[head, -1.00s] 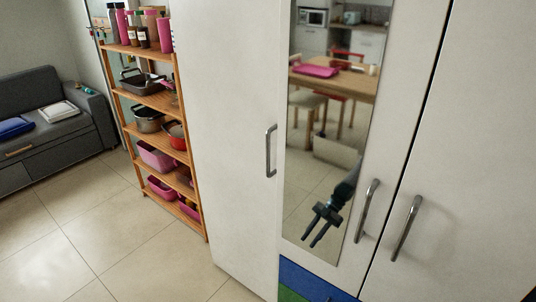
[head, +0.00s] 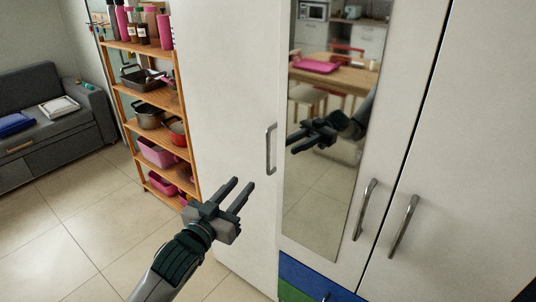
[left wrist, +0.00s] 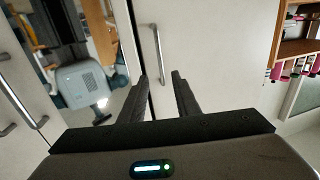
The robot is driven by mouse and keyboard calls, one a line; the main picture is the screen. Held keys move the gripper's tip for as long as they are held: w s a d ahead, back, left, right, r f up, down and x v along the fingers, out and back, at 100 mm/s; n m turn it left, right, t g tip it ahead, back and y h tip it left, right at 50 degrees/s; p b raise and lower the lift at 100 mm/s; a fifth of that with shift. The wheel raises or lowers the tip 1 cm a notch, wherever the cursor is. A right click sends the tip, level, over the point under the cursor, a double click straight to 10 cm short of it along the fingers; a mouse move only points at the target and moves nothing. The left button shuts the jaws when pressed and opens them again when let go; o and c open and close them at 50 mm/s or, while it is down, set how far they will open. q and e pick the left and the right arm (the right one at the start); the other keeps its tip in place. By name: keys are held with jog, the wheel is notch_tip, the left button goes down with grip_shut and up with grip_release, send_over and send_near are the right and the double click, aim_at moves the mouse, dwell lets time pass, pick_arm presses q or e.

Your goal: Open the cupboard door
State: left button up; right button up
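The white cupboard has a left door (head: 232,110) with a vertical metal handle (head: 270,150) near its right edge. A mirrored door (head: 330,190) is beside it, with a slanted handle (head: 366,210), and a further door at the right has a handle (head: 404,228). My left gripper (head: 238,190) is open and empty, in front of the left door, below and left of its handle, apart from it. In the left wrist view the open fingers (left wrist: 161,95) point toward a handle (left wrist: 157,54) on a white door. My right gripper is not in view.
A wooden shelf rack (head: 165,95) with pots, bottles and pink bins stands left of the cupboard. A grey sofa (head: 50,115) is at the far left. Blue (head: 310,277) and green drawer fronts lie below the mirror. The tiled floor (head: 80,225) between is clear.

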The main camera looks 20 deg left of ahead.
aim_at(267, 155)
pick_arm(q)
jog(key=shift+w, duration=0.15)
